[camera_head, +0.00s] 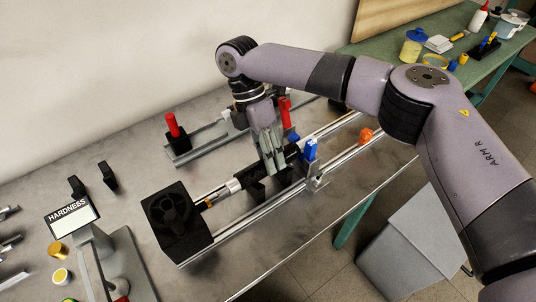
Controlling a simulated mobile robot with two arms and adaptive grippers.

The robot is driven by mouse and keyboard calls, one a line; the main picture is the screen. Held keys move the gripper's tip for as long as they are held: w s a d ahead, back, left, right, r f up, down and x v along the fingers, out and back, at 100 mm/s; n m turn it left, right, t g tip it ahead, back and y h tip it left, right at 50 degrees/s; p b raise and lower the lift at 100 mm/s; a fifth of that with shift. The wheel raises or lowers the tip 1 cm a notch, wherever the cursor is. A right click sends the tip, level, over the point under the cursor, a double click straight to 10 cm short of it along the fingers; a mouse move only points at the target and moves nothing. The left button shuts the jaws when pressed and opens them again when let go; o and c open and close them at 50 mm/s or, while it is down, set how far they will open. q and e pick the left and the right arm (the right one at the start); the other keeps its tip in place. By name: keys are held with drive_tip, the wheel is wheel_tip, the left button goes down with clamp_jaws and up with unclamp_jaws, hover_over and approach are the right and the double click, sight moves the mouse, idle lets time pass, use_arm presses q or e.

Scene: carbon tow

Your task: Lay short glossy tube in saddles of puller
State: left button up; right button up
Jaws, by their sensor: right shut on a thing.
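The puller (180,222) stands on the grey bench, with a black fan-like box at its front left end and metal rails running back to the right. Black saddles (256,192) sit between the rails. My right gripper (274,170) points down over the saddles and is shut on a dark tube (248,176), which lies roughly along the rails, at or just above the saddles. The fingers hide part of the tube, and I cannot tell whether it touches the saddles. My left gripper is not in view.
A blue clamp (310,149) stands close right of my gripper. A second rail fixture with a red handle (172,124) is behind. A hardness tester (74,219) stands at the left front. A grey bin (405,245) is on the floor. A green table (400,75) holds several supplies.

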drive_tip(key=shift+f, duration=0.5)
drive_tip(key=o, duration=1.2)
drive_tip(key=shift+o, duration=0.2)
drive_tip(key=v, duration=1.2)
drive_tip(key=shift+f, duration=0.1)
